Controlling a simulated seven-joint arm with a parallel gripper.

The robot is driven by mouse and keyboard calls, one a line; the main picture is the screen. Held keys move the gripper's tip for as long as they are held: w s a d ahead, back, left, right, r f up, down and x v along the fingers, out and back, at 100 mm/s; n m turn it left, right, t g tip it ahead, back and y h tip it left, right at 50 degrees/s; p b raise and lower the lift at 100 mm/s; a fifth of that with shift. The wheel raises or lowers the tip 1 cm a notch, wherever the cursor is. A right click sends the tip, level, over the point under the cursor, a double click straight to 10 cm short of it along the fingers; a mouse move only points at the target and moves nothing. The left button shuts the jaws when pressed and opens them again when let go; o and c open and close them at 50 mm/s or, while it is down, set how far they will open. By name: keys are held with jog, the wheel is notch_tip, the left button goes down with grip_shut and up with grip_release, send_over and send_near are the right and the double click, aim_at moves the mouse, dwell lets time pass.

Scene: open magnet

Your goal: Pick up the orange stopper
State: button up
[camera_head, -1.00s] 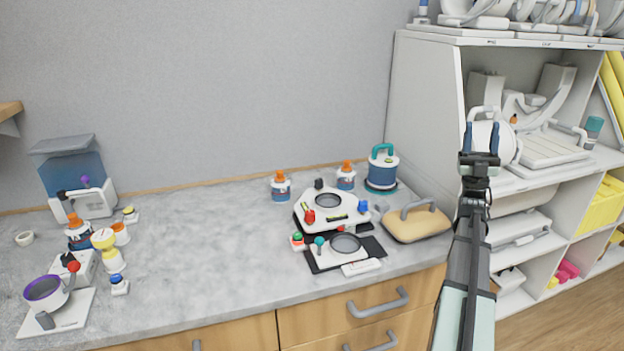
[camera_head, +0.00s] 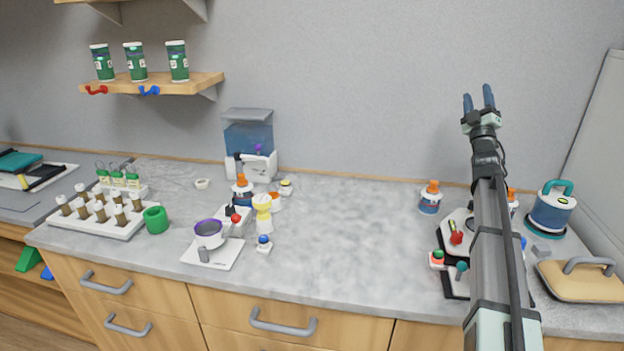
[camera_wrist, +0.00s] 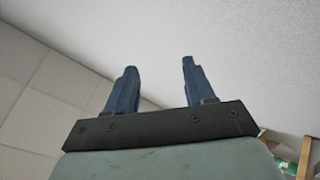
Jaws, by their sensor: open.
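Several blue-and-white bottles with orange tops stand on the counter. One orange top (camera_head: 433,186) is right of centre and another orange top (camera_head: 241,179) is by the dispenser. A third orange top (camera_head: 511,192) is partly hidden behind my arm. I cannot tell which of these is the stopper. My gripper (camera_head: 479,98) is raised high in front of the wall, well above the counter, open and empty. In the wrist view my gripper (camera_wrist: 159,66) has its fingers apart with nothing between them.
A water dispenser (camera_head: 250,145), a pot on a white board (camera_head: 213,253) and a vial rack (camera_head: 97,215) stand on the left. A wall shelf (camera_head: 150,84) holds green cups. A blue kettle (camera_head: 552,208) is at right. The counter's middle (camera_head: 345,235) is clear.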

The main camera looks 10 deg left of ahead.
jog(key=w+a+f+n+g, duration=0.1)
jog(key=w+a+n+g, duration=0.2)
jog(key=a, duration=1.2)
jog(key=w+a+f+n+g, duration=0.2)
jog(key=w+a+g, duration=0.1)
jog(key=a, duration=1.1)
jog(key=w+a+f+n+g, duration=0.1)
jog(key=w+a+n+g, duration=0.15)
jog(key=a, duration=1.25)
jog(key=g, duration=1.8)
send_near(241, 175)
jog(key=shift+m+h, duration=0.3)
jog(key=shift+m, duration=0.15)
jog(key=f, duration=0.3)
jog(key=a+f, duration=0.1)
jog(key=f, duration=0.2)
jog(key=a+f, duration=0.1)
jog(key=f, duration=0.2)
grip_shut()
